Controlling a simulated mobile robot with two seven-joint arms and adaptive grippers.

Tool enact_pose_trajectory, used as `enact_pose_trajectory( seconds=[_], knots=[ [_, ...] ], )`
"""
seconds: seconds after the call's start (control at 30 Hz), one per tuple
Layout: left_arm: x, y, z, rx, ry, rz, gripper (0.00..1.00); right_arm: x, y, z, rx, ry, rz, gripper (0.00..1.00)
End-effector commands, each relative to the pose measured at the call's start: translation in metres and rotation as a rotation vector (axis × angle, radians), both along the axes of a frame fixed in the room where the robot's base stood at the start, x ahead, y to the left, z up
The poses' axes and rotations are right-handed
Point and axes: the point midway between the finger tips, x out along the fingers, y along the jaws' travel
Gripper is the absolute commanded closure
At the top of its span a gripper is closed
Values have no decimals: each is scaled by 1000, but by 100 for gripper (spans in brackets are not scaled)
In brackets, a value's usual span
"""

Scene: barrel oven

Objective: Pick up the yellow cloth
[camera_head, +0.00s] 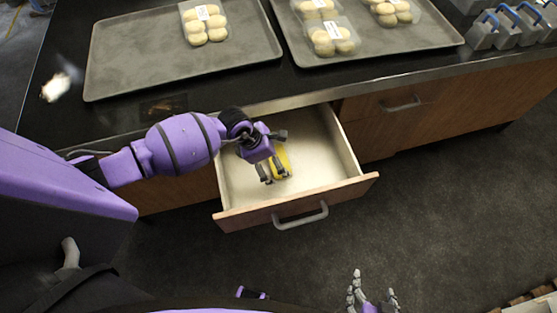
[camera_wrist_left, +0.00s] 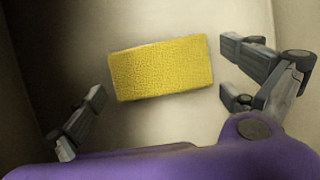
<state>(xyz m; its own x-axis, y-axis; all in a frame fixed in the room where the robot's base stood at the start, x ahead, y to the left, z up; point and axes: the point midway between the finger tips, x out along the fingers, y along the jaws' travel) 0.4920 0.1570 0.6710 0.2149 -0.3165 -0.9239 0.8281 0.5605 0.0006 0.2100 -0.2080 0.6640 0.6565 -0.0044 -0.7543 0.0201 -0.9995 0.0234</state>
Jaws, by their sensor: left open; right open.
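The yellow cloth (camera_wrist_left: 162,68) is a textured yellow block shape lying on the floor of the open drawer. In the head view the yellow cloth (camera_head: 283,158) is partly hidden by my left gripper (camera_head: 273,178), which is inside the drawer above it. In the left wrist view my left gripper (camera_wrist_left: 165,108) is open, with its fingers apart to either side of the cloth and not visibly touching it. My right gripper (camera_head: 373,290) is open and empty at the bottom of the head view, away from the drawer.
The open drawer (camera_head: 340,150) has walls close around my left gripper and a grey handle (camera_head: 301,216) in front. Above it, the black counter holds a left tray (camera_head: 130,55) and a right tray (camera_head: 375,45) with packed buns.

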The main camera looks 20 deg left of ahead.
Motion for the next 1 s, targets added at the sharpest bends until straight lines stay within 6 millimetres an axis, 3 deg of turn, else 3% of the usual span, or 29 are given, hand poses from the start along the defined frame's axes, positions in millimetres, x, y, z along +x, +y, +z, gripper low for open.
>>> enact_pose_trajectory(
  seconds=[0.27, 0.47, 0.57, 0.83, 1.0],
  knots=[
    [1, -1, -3, 0, 0, 0, 1, 0, 0, 0, 0, 0, 0, 34],
    [0, -1, -3, 0, 0, 0, 28, 0, 0, 0, 0, 0, 0, 34],
    [0, -1, -3, 0, 0, 0, 33, 0, 0, 0, 0, 0, 0, 34],
    [1, -1, 1, -1, -1, 0, 33, 0, 0, 1, 0, -1, 0, 34],
    [1, -1, 20, 0, -4, -2, 33, 2, 0, 4, 1, -6, -1, 34]
  ],
)
